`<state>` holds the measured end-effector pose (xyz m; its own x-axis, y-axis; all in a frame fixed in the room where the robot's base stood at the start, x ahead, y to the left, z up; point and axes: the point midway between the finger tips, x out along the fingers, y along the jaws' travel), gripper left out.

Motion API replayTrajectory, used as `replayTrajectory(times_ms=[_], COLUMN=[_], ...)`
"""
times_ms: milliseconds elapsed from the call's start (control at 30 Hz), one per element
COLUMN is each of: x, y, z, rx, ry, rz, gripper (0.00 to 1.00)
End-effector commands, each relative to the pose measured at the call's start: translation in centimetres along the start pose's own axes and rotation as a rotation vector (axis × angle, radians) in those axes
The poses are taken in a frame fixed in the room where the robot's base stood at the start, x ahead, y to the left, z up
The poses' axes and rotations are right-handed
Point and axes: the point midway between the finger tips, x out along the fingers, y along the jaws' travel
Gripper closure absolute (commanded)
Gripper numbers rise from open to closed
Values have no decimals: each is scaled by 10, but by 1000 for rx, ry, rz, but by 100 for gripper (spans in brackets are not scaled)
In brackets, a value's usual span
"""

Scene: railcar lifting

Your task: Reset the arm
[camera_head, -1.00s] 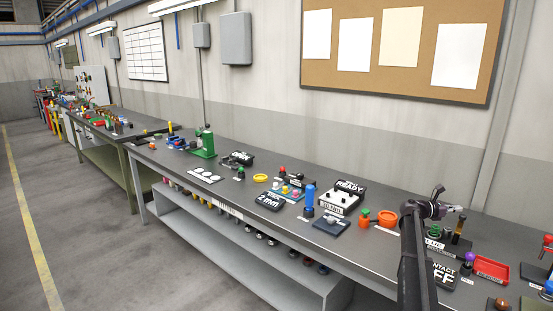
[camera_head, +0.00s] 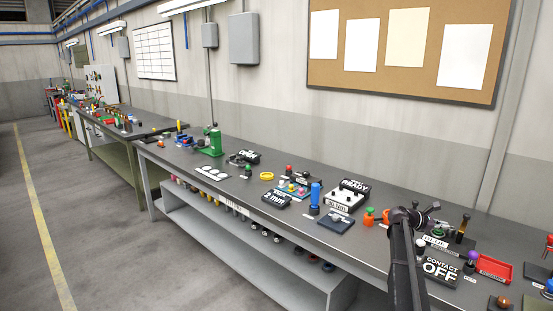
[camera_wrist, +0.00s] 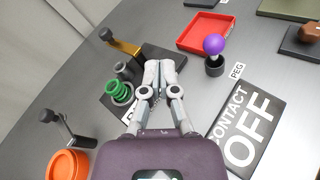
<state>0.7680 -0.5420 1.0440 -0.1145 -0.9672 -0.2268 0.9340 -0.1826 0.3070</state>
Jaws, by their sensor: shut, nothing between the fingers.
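My gripper (camera_wrist: 158,72) shows in the wrist view with its two grey fingers together and nothing between them. It is above the bench, over a dark plate with a green ribbed part (camera_wrist: 118,92) and a brass post with a black knob (camera_wrist: 124,46). In the head view my arm rises at the lower right and bends over the bench; the gripper (camera_head: 436,207) there is small and partly merged with the things behind it. I cannot tell from these views how far the fingertips are from the plate.
A "CONTACT OFF" sign (camera_wrist: 243,128), a purple-knobbed peg (camera_wrist: 214,46) and a red tray (camera_wrist: 207,32) lie to the right. An orange ring (camera_wrist: 68,165) and a black crank are at lower left. The grey bench (camera_head: 370,255) holds several other devices.

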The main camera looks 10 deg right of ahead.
Motion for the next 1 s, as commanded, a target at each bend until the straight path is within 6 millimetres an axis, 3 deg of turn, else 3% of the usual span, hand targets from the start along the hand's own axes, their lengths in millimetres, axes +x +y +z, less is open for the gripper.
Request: replayTrajectory(times_ms=[167,600,800,1000], x=[-56,-242,-324,-402], y=[-36,-158,-224,-292], z=[-27,-109,-131,-140], rx=[174,671,818,908], ry=[143,596,750,850], rz=[-31,-335,-559,-817], gripper=[100,100,100,100])
